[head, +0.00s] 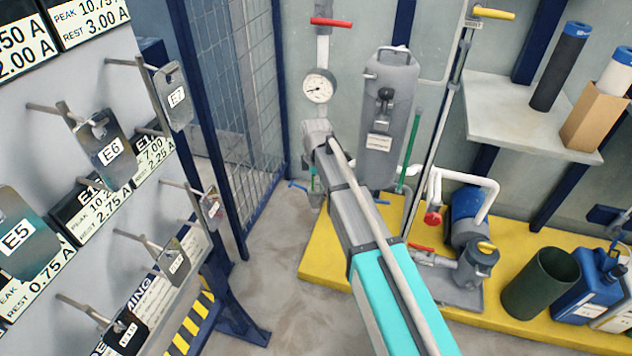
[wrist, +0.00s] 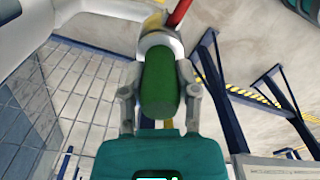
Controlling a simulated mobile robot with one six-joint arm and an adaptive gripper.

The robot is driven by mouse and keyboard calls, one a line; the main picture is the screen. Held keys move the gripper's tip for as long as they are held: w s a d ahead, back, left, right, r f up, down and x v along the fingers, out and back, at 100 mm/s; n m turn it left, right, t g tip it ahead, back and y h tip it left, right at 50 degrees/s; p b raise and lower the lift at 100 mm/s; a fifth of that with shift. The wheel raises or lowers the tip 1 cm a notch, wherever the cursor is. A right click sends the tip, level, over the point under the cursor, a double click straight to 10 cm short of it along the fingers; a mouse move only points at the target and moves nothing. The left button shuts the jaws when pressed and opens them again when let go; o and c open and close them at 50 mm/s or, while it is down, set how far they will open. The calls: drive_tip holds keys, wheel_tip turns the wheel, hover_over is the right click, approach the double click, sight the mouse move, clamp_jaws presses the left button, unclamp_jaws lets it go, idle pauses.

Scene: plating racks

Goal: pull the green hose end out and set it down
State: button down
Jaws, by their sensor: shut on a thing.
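The green hose end (wrist: 160,88) sits between the two fingers of my gripper (wrist: 159,92) in the wrist view, and the fingers press on its sides. Its far end meets a pale metal fitting (wrist: 158,42) with a red handle (wrist: 180,12). I cannot tell how far it sits inside that fitting. In the head view my arm reaches away toward the wall pipe. A sliver of green (head: 314,183) shows beside a blue lever (head: 298,186) just below the arm's end. My gripper is mostly hidden there behind the arm.
A grey tank (head: 389,115) stands right of the arm's end, with a pressure gauge (head: 319,86) to the left. A mesh fence (head: 240,110) and a rack of tagged plates (head: 108,150) stand at left. A pump (head: 470,260) sits on the yellow platform (head: 325,262). Grey floor is clear in front.

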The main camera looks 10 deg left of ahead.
drive_tip(key=shift+r+n, duration=0.15)
drive_tip(key=shift+n, duration=0.55)
drive_tip(key=shift+r+p, duration=0.4)
drive_tip(key=shift+p, duration=0.05)
drive_tip(key=shift+r+p, duration=1.75)
drive_tip(key=shift+r+p, duration=0.25)
drive_tip(key=shift+p, duration=0.05)
drive_tip(key=shift+s, duration=0.1)
